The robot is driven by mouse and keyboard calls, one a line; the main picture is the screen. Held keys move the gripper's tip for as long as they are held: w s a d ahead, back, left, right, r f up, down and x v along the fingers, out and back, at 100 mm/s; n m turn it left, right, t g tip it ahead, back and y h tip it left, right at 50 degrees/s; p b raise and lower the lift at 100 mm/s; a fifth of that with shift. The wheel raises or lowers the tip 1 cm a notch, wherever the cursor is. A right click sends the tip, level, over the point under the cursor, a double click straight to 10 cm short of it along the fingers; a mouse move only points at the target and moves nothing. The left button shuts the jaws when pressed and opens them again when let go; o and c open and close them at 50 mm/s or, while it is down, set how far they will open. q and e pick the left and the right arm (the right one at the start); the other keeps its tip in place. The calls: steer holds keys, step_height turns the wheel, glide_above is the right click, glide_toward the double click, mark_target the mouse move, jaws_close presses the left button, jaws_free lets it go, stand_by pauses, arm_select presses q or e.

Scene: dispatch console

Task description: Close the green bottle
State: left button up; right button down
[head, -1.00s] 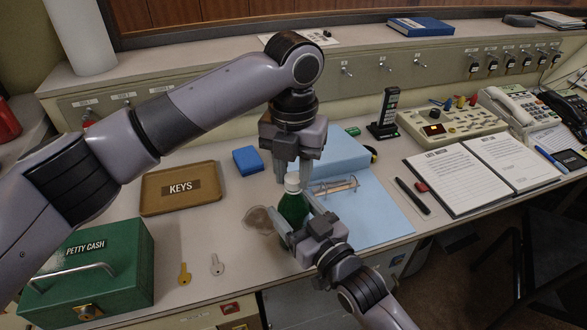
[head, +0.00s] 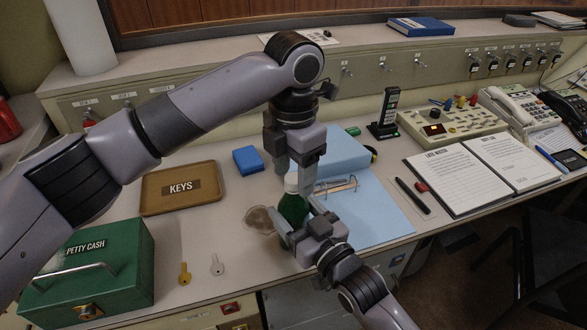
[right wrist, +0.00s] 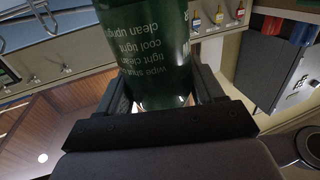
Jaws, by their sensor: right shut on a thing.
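The green bottle (head: 293,208) stands upright near the front edge of the desk, with a white cap (head: 292,183) at its top. My right gripper (head: 300,217) is shut on the bottle's body from the front right. The right wrist view shows the bottle's printed green side (right wrist: 148,45) between the fingers. My left gripper (head: 294,175) points down over the bottle, its fingers apart on either side of the cap with gaps showing. The near finger partly covers the space beside the cap. How firmly the cap sits is not clear.
A brown KEYS tray (head: 180,205), blue box (head: 248,160) and green petty cash box (head: 95,265) lie to the left. A round translucent dish (head: 259,220) is beside the bottle.

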arm_select(q)
steer(key=shift+r, duration=2.3)
steer(key=shift+c, duration=0.4)
